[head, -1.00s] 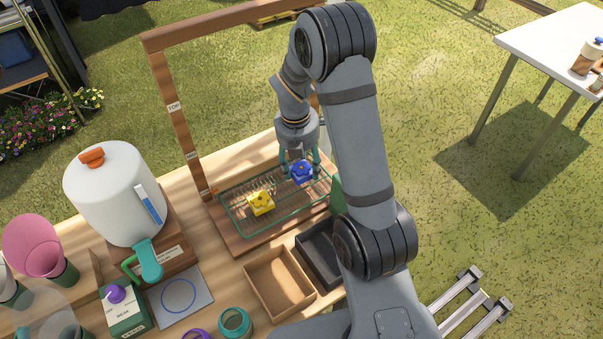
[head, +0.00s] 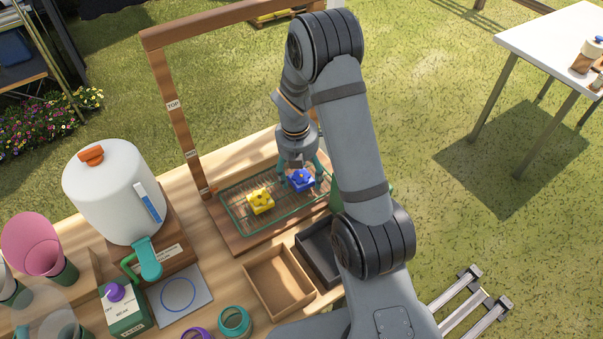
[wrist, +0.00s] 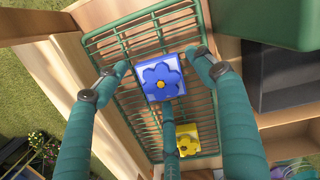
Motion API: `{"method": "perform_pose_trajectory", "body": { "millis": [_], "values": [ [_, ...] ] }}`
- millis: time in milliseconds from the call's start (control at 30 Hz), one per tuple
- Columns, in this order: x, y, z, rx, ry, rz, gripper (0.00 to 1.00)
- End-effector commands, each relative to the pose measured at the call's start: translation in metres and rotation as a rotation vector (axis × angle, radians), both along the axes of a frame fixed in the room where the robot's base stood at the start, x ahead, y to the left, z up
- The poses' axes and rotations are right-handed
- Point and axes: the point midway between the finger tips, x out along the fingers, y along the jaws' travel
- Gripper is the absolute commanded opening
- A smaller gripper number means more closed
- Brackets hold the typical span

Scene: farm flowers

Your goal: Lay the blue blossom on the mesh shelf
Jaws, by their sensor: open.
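The blue blossom (head: 301,181), a blue flower on a pale square block, is on the right part of the green mesh shelf (head: 240,229). In the wrist view the blossom (wrist: 160,79) lies flower side up over the wires of the shelf (wrist: 119,34) and looks to rest on them. My gripper (head: 304,170) is open just above and around it. In the wrist view, teal fingers stand apart on the left and right of the block, with clear gaps, and another finger shows below it. A yellow blossom (head: 260,201) sits on the shelf to the left.
A wooden frame (head: 178,120) with labels rises behind the shelf. A brown tray (head: 279,283) and a dark tray (head: 318,256) stand in front. A white dispenser (head: 112,192) is at left. A green block (wrist: 275,22) is close by in the wrist view.

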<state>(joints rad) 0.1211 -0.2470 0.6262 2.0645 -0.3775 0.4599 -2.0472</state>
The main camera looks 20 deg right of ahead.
Motion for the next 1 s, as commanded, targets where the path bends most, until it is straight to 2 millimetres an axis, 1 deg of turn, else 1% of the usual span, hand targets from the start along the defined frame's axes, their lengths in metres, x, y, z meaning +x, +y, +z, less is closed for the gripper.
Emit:
{"method": "perform_pose_trajectory", "body": {
  "millis": [267,400,467,567,800,900,1000],
  "values": [
    [0.0,0.0,0.0,0.0,0.0,0.0,0.72],
    [0.001,0.001,0.009,0.0,-0.003,0.0,0.72],
    [0.001,0.001,0.017,0.001,-0.005,-0.002,0.72],
    [0.0,0.003,0.037,0.001,-0.007,-0.001,0.72],
    [-0.005,0.008,0.088,0.001,-0.007,0.001,0.72],
    [-0.007,0.009,0.104,0.0,-0.005,0.0,0.72],
    [-0.008,0.01,0.115,0.0,-0.004,0.0,0.72]
  ]
}}
